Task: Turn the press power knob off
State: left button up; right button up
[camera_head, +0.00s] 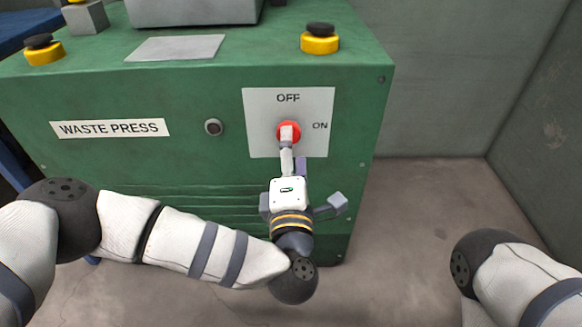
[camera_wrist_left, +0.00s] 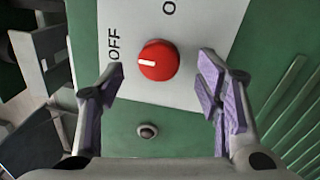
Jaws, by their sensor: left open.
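The press power knob (camera_head: 294,132) is round and red and sits on a white plate (camera_head: 262,110) marked OFF at the top and ON at the right. In the left wrist view the knob (camera_wrist_left: 160,68) shows a white pointer mark on its OFF-facing side. My left gripper (camera_head: 293,160) is just in front of the plate, partly covering the knob's lower part in the head view. In the left wrist view the left gripper (camera_wrist_left: 160,70) is open, with one purple-padded finger on each side of the knob and visible gaps between. My right gripper is out of view.
The green press (camera_head: 215,155) carries a WASTE PRESS label (camera_head: 110,128), a small round fitting (camera_head: 213,127) left of the plate, and yellow-and-black buttons (camera_head: 320,40) (camera_head: 43,50) on top. Bare floor (camera_head: 420,205) lies right of the press, before a grey wall.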

pick_arm(q)
jog(key=s, duration=0.8)
jog(key=shift+s+f, duration=0.2)
jog(key=shift+f, duration=0.2)
